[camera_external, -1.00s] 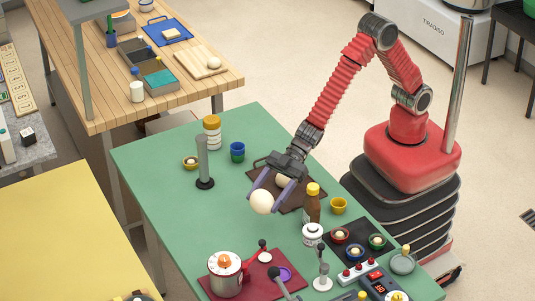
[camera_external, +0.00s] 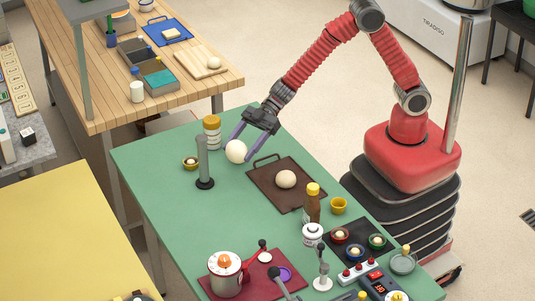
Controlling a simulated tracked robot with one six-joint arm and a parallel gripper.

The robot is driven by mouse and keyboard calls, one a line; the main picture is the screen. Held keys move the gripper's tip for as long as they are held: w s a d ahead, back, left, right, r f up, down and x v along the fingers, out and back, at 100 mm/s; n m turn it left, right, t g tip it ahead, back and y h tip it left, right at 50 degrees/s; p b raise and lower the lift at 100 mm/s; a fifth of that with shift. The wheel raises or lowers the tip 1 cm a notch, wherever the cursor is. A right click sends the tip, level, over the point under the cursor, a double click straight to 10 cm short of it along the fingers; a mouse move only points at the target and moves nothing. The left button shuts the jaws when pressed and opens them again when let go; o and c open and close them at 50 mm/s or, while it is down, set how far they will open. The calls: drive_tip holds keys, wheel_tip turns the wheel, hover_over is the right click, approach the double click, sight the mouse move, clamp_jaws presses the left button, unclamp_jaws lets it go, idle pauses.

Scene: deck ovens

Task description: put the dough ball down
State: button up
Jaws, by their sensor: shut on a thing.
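A pale dough ball (camera_external: 236,152) is held between the two purple-grey fingers of my gripper (camera_external: 240,148). My gripper is shut on it above the far left part of the green table (camera_external: 160,163), right of the grey post. The gap under the ball is hard to judge. A second, tan dough ball (camera_external: 285,179) rests on a dark brown tray (camera_external: 270,192) with a handle, to the right of and nearer than my gripper.
Close to the held ball stand a grey post (camera_external: 203,160) on a round base, a yellow-lidded jar (camera_external: 212,132) and a small brown bowl (camera_external: 190,163). A brown bottle (camera_external: 312,205) stands beside the tray.

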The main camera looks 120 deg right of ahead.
drive_tip(key=s+d+f, duration=0.1)
drive_tip(key=s+d, duration=1.6)
drive_tip(key=s, duration=0.1)
drive_tip(key=shift+d+f, duration=0.15)
drive_tip(key=shift+d, duration=0.2)
drive_tip(key=shift+f, duration=0.1)
drive_tip(key=shift+f, duration=2.85)
drive_tip(key=shift+f, duration=2.05)
